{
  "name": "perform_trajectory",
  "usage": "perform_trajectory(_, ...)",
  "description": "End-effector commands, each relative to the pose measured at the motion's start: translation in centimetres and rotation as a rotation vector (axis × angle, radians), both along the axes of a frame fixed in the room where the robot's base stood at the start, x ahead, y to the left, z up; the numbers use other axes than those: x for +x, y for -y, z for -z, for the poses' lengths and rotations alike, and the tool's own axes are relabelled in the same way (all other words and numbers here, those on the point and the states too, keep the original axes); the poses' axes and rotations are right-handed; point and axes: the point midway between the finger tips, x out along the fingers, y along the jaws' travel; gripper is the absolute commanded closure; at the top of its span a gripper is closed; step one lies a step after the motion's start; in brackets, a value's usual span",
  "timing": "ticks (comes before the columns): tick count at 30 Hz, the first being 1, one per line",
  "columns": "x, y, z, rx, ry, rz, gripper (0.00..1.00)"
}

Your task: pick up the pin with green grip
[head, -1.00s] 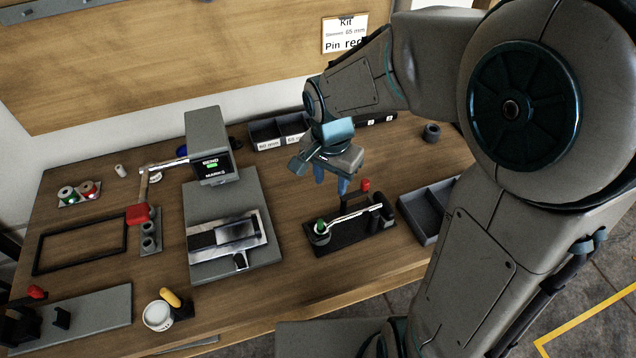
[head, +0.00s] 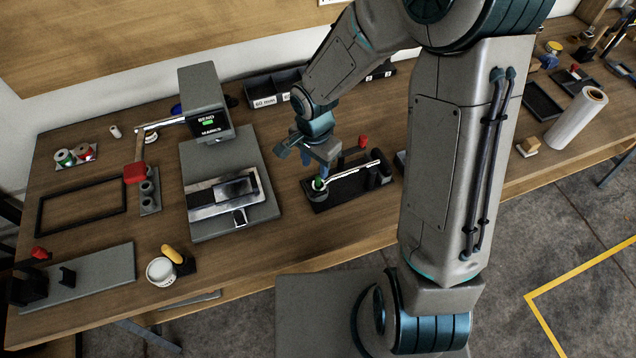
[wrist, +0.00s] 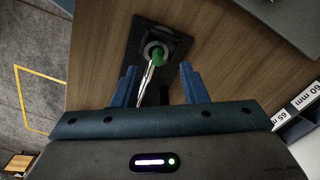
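The pin with green grip (head: 318,184) stands at the left end of a black fixture (head: 340,197) on the wooden bench. In the wrist view its green grip (wrist: 158,57) shows just beyond and between my fingertips, over a round grey seat. A shiny metal bar runs from the pin along the fixture. My gripper (head: 311,168) is above the fixture's left part, fingers pointing down. In the wrist view the blue fingers of my gripper (wrist: 158,72) are apart with a gap between them and do not touch the green grip.
A red-handled clamp (head: 362,142) rises behind the fixture, near my gripper. A grey press machine (head: 217,205) stands to the left. Labelled dark bins (head: 268,90) are behind. Bare bench lies in front of the fixture.

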Motion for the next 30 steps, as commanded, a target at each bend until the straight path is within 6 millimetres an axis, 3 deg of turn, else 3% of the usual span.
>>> perform_trajectory(12,0.2,0.7,4.4,-0.001,-0.004,-0.001,0.61)
perform_trajectory(22,0.2,0.7,5.0,0.0,-0.001,-0.001,0.61)
perform_trajectory(27,0.2,0.7,5.0,-0.001,-0.001,-0.001,1.0)
perform_trajectory(30,0.2,0.7,5.0,0.0,0.0,-0.001,1.0)
